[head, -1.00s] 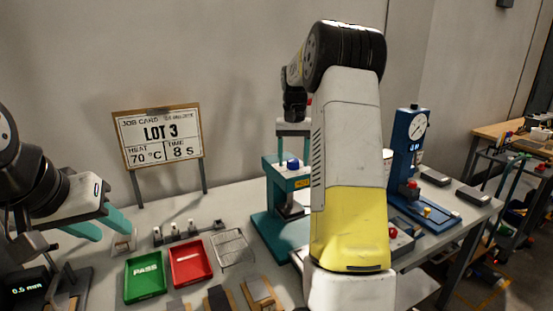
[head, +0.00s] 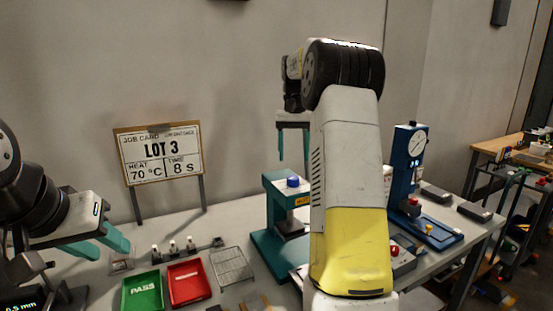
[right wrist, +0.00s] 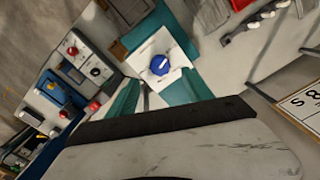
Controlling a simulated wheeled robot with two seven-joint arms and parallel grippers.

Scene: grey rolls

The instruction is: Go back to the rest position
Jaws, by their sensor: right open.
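My right arm rises in the middle of the head view and bends over at the top. Its gripper (head: 293,157) hangs open and empty, with its teal fingers apart, above the teal press (head: 278,242) with a blue knob (head: 293,181). In the right wrist view, the open fingers (right wrist: 160,76) stand on either side of the blue knob (right wrist: 161,65), which appears below them. Whether they touch the press is not shown in that view, but the head view shows a gap. My left gripper (head: 112,246) is at the left, open and empty, above the bench.
A job card (head: 160,155) reads LOT 3, 70 °C, 8 s. A green PASS tray (head: 143,292), a red tray (head: 189,283) and a wire rack (head: 232,267) lie on the bench. A blue gauge stand (head: 407,175) and a red-button box (head: 401,258) are right of my arm.

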